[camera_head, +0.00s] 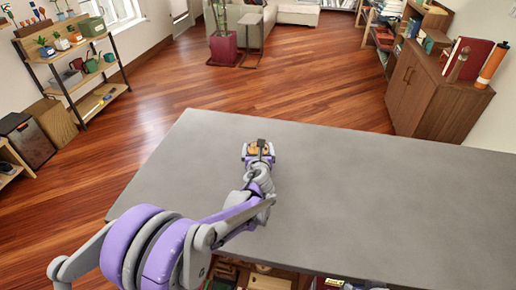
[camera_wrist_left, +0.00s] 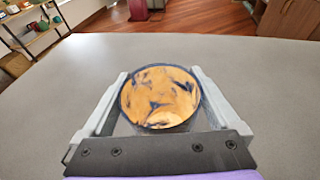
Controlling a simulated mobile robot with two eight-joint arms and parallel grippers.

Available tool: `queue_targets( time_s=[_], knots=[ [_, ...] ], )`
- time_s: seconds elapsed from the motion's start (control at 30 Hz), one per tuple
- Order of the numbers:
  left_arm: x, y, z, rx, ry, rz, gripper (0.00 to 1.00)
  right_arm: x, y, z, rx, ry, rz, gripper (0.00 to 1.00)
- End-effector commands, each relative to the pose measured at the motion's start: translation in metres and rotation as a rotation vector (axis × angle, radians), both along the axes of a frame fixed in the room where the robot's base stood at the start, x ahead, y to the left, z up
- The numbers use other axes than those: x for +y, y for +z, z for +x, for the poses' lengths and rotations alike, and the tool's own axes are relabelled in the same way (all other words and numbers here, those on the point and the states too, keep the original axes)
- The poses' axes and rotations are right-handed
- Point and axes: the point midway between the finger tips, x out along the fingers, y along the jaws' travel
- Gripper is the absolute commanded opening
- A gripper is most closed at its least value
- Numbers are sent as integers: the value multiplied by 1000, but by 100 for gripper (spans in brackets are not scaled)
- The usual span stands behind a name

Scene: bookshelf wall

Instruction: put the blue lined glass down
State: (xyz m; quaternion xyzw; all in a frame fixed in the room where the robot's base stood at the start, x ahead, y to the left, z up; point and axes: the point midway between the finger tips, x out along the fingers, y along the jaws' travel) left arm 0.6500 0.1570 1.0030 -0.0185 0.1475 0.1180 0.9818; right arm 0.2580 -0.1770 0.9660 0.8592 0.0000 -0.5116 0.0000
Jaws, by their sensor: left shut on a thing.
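The blue lined glass (camera_wrist_left: 160,96) shows in the left wrist view as a round, orange top with dark blue patches and a dark rim. My left gripper (camera_head: 258,150) is shut on it, with one finger on each side. In the head view the glass (camera_head: 254,149) is a small orange patch between the fingers, over the left part of the grey tabletop (camera_head: 390,210). I cannot tell whether its base touches the top. My right gripper is not in view.
The grey tabletop is otherwise bare, with wide free room to the right. Items on a shelf (camera_head: 265,281) show below its front edge. A wooden cabinet (camera_head: 430,92) stands beyond its far right side, and a shelf rack (camera_head: 82,73) stands on the left.

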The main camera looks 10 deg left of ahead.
Motion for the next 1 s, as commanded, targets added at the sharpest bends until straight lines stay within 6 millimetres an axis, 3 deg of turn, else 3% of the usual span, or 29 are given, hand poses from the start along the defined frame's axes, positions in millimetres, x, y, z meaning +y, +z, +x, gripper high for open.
queue_targets(
  time_s=[0.2,0.23,0.57,0.77,1.0],
  knots=[
    [0,-4,0,1,0,1,16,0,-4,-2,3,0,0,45],
    [0,-4,0,1,0,1,97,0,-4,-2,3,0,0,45],
    [0,2,0,-1,0,-1,100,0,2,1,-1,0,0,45],
    [-7,7,-27,1,-2,-1,100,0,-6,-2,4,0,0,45],
    [-19,23,-74,1,-2,0,100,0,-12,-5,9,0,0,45]
  ],
)
